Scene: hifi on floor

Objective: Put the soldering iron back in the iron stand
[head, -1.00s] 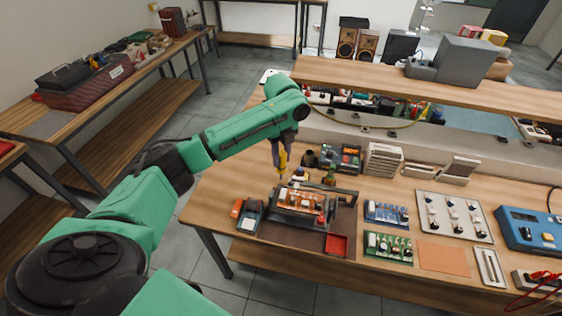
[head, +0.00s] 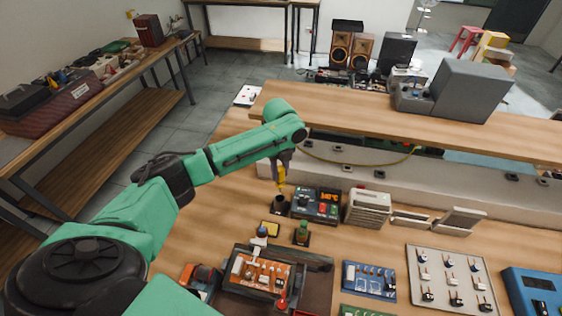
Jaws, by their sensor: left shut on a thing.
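The yellow soldering iron (head: 281,177) hangs roughly upright from my left gripper (head: 281,160), which is shut on it. The dark cup-shaped iron stand (head: 279,204) is on the bench beside the soldering station (head: 316,204) with its lit orange display. The iron's lower end is right over or at the mouth of the stand in the head view; I cannot tell whether the tip is inside. My right gripper is not in view.
A circuit board in a holder (head: 262,271) stands in front of the stand, with a small yellow-topped tin (head: 270,229) and a green-topped bottle (head: 302,232) between. A raised wooden shelf (head: 400,118) runs behind. Bare bench lies left of the stand.

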